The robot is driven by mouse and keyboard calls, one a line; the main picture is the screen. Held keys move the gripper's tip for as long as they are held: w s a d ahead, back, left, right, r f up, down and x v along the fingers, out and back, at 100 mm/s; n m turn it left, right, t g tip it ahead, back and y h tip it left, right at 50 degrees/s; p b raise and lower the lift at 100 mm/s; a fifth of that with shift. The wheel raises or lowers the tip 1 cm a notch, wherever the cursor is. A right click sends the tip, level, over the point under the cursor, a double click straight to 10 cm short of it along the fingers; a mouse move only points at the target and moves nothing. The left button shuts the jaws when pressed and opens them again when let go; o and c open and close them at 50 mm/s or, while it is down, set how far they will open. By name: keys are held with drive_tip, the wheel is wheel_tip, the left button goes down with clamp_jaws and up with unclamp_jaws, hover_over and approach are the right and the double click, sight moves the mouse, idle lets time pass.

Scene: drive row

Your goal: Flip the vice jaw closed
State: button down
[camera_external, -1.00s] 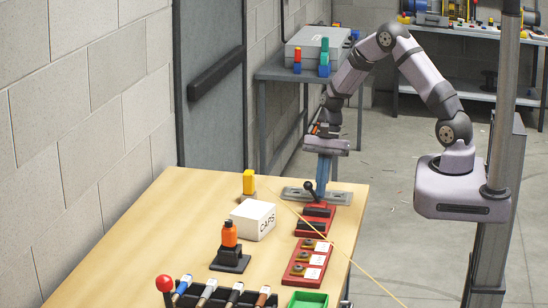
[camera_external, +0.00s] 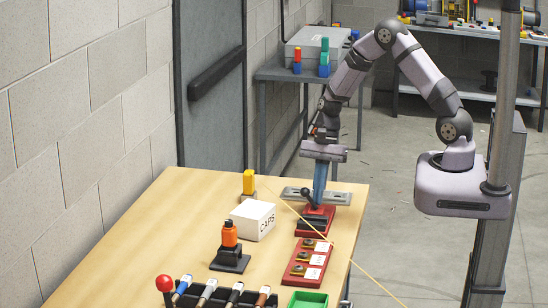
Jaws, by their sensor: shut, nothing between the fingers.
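The vice (camera_external: 314,222) is a red base with dark jaws, near the right edge of the wooden table. A dark lever with a round black knob (camera_external: 305,197) stands at its far end, leaning left. My gripper (camera_external: 318,203) points down over that far end, its blue fingers shut and empty. The fingertips are right beside the lever; whether they touch it cannot be told. The fingers partly cover the vice's far end.
A grey slotted plate (camera_external: 341,197) lies behind the vice. A red tray (camera_external: 306,264) lies in front. A thin yellow line crosses the vice area.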

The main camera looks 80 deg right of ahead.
drive_tip(key=d, duration=0.2)
drive_tip(key=d+p, duration=0.1)
drive_tip(key=d, duration=0.1)
drive_tip(key=shift+s+d+r, duration=0.1)
drive_tip(key=shift+s+r, duration=0.25)
drive_tip(key=b+v, duration=0.2)
drive_tip(key=v, duration=0.7)
drive_tip(key=shift+r+b, duration=0.4)
